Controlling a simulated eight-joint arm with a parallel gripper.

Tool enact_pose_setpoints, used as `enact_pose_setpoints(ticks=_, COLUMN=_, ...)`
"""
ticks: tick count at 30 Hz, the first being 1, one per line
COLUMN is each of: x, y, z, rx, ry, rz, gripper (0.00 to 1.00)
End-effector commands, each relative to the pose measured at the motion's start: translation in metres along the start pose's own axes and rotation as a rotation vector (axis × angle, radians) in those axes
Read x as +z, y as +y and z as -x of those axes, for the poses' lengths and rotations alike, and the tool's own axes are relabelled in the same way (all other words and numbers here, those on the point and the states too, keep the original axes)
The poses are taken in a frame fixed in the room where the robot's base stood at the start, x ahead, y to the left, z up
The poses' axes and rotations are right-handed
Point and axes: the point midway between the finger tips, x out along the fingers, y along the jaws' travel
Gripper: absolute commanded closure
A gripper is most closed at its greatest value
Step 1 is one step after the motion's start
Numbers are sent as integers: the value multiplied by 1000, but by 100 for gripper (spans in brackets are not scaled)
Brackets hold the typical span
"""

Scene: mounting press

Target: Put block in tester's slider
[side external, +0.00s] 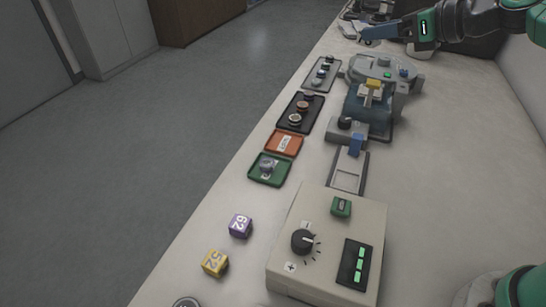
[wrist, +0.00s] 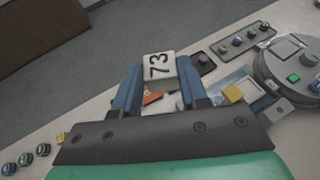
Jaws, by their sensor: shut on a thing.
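In the side view my gripper (side external: 366,34) is at the top right, far back over the bench, with the block small and hard to make out. A beige control box (side external: 322,245) with a dial and green bars stands at the front. A slider frame with a blue handle (side external: 355,146) lies just behind it, and its open frame (side external: 347,178) looks empty. I cannot tell for certain which unit is the tester.
A grey-blue press (side external: 370,110) with a yellow piece stands mid-bench. Trays line the left edge: grey (side external: 321,75), black (side external: 300,113), orange (side external: 284,143), green (side external: 268,169). Purple (side external: 240,225) and yellow (side external: 215,263) cubes lie in front. The right side of the bench is mostly clear.

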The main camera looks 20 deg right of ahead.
Motion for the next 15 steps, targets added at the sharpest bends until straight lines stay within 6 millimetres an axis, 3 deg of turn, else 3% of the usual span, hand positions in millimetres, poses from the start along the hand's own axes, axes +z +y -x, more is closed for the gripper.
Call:
enact_pose_setpoints(ticks=6, x=27, y=1, z=10, rx=-63, ry=-12, rz=-25, gripper=100)
enact_pose_setpoints(ticks=15, x=30, y=0, z=11, rx=-71, ry=-14, rz=-27, gripper=100)
